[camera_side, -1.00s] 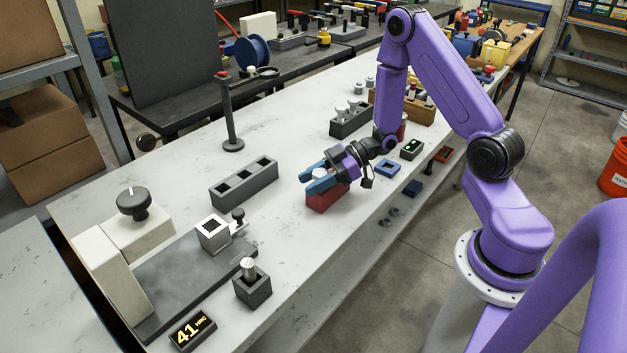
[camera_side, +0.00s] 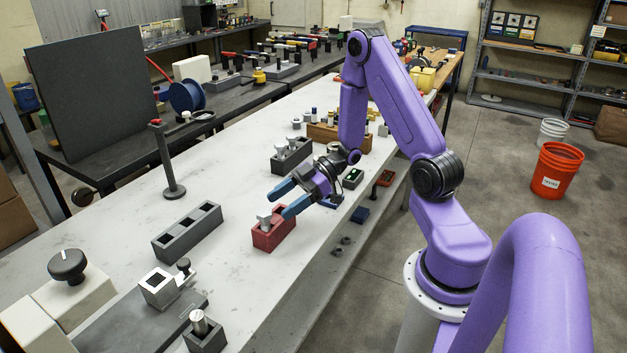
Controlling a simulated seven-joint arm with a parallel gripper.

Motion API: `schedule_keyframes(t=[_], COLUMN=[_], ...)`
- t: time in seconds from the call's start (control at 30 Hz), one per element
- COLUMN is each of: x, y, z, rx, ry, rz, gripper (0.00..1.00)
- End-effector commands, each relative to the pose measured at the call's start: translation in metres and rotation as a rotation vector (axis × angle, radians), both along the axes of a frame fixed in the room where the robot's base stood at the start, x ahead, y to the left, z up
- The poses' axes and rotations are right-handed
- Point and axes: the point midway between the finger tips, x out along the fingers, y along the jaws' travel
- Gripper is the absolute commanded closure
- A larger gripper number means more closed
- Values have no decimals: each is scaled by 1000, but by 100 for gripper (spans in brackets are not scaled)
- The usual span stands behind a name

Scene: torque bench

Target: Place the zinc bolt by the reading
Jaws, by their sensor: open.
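My gripper (camera_side: 280,205) is open, its two blue fingers pointing left, just above the red block. The red block (camera_side: 268,240) stands on the bench with silvery bolt-like parts (camera_side: 264,221) upright in its top; the fingers partly cover them. Another silvery bolt (camera_side: 198,321) stands in a small dark grey block (camera_side: 206,341) at the bottom edge. A dark rack (camera_side: 290,160) behind my gripper holds more silvery bolts (camera_side: 282,150). I cannot tell by finish which bolt is the zinc one. The lit reading display is out of view now.
A grey three-pocket block (camera_side: 188,233) lies to the left, its pockets looking empty. A tester with a black knob (camera_side: 67,266) and a square fixture (camera_side: 159,287) fill the lower left. A dark post (camera_side: 168,165) stands behind. The bench between is clear.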

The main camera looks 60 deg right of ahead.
Motion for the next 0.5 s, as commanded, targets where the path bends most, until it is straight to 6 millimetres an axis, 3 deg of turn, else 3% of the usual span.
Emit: schedule_keyframes(t=[0.2, 0.5], x=[-21, -41], y=[-39, -71], z=[18, 34], rx=[-3, 0], ry=[-3, -1], rz=[-5, -2], gripper=[28, 28])
